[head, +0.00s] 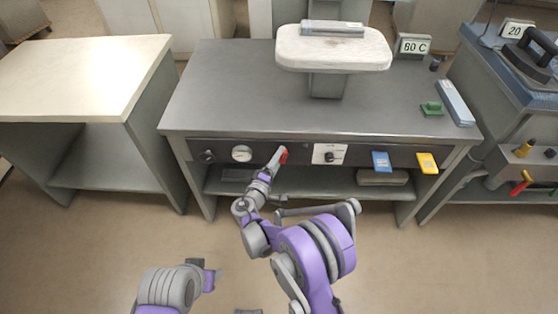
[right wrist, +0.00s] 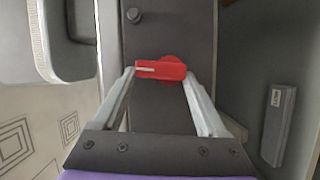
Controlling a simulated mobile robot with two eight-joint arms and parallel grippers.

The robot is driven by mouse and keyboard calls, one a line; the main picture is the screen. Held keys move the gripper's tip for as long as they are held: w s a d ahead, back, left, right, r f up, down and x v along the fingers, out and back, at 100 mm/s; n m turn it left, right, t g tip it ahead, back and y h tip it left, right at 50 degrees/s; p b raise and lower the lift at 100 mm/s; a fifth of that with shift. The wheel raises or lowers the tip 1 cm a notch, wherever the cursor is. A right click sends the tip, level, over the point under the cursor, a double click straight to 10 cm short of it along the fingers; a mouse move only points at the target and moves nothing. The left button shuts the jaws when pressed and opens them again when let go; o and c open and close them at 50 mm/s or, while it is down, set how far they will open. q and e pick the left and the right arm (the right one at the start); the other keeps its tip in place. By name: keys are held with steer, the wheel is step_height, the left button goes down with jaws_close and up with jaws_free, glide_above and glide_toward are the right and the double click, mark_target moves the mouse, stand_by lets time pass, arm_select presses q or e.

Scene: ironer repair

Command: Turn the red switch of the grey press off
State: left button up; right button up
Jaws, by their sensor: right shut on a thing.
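The grey press (head: 225,80) stands in the middle of the head view, with a dark control panel along its front edge. Its red switch (head: 284,155) is on that panel, between the round gauge and a white dial plate. My right gripper (head: 277,160) reaches up to the switch. In the right wrist view the red switch (right wrist: 161,70) has a bar handle with a white mark, lying across the picture between my two fingertips, which are shut on it. My left gripper (head: 211,275) is low at the lower left, away from the press; its jaws are too unclear to read.
The panel also carries a gauge (head: 241,153), a white dial plate (head: 329,154), a blue tag (head: 381,161) and a yellow tag (head: 427,163). A padded board (head: 333,52) stands on the press. A pale table (head: 80,75) is at left, an iron station (head: 505,80) at right.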

steer(key=shift+f+n, duration=0.1)
steer(key=shift+n, duration=0.4)
steer(key=shift+b, duration=0.3)
steer(key=o, duration=1.3)
steer(key=shift+a, duration=0.1)
steer(key=p+v, duration=0.1)
steer(key=v, duration=0.9)
steer(key=shift+s+f, duration=0.25)
steer(key=shift+s, duration=0.05)
steer(key=shift+a, duration=0.1)
